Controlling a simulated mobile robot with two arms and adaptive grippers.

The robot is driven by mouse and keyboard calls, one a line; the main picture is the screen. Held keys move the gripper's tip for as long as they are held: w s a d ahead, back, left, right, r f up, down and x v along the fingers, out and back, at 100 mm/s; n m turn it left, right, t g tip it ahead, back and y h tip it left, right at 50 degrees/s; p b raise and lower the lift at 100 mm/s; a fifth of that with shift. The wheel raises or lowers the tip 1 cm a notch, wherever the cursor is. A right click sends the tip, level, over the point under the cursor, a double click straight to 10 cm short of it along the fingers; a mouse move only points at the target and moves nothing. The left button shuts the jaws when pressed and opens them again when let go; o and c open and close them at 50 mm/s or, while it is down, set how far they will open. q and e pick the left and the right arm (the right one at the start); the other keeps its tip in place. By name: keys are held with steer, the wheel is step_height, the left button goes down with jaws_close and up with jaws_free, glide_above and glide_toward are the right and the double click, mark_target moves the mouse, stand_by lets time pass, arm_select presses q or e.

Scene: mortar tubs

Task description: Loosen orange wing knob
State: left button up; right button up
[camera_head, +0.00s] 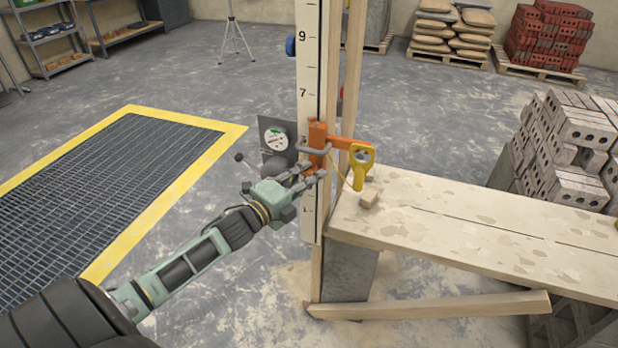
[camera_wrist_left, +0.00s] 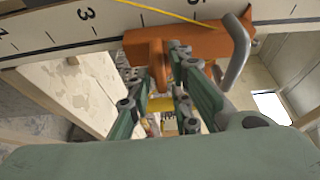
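An orange clamp bracket (camera_head: 317,135) sits on the upright white measuring staff (camera_head: 308,75). In the left wrist view the orange bracket (camera_wrist_left: 205,45) crosses the top middle. An orange knob part (camera_wrist_left: 158,65) sticks out from it towards the wrist camera. My left gripper (camera_head: 312,176) is just in front of the bracket, on its left side. In the left wrist view my left gripper (camera_wrist_left: 158,72) has its two fingers apart, one on each side of the knob, and I see no clear contact. In the head view the fingers largely hide the knob. My right gripper is not in view.
A grey bent handle (camera_head: 312,149) and a grey plate with a round dial (camera_head: 276,140) are close to the fingers. A yellow hook-like piece (camera_head: 362,165) hangs at the right. A plank bench (camera_head: 470,220) stands right of the staff. The floor at left is open.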

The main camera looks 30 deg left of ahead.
arm_select(q)
jaws_close()
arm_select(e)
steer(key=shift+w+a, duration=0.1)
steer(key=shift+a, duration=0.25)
arm_select(q)
steer(key=shift+f+n+b, duration=0.1)
steer(key=shift+n+b, duration=0.2)
steer(key=shift+n, duration=0.1)
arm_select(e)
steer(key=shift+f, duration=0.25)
arm_select(q)
steer(key=n+t+y+b, duration=0.1)
steer(key=n+y, duration=0.1)
steer(key=n, duration=0.5)
steer(key=n+t+y, duration=0.1)
steer(key=n+y, duration=0.2)
steer(key=n, duration=0.4)
steer(key=n+t+y+b, duration=0.1)
steer(key=n+t+y, duration=0.1)
steer(key=n, duration=0.5)
steer(key=shift+y+b, duration=0.3)
steer(key=shift+y, duration=0.1)
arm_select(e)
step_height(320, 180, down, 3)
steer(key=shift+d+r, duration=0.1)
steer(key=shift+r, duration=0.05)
arm_select(q)
steer(key=shift+n, duration=0.5)
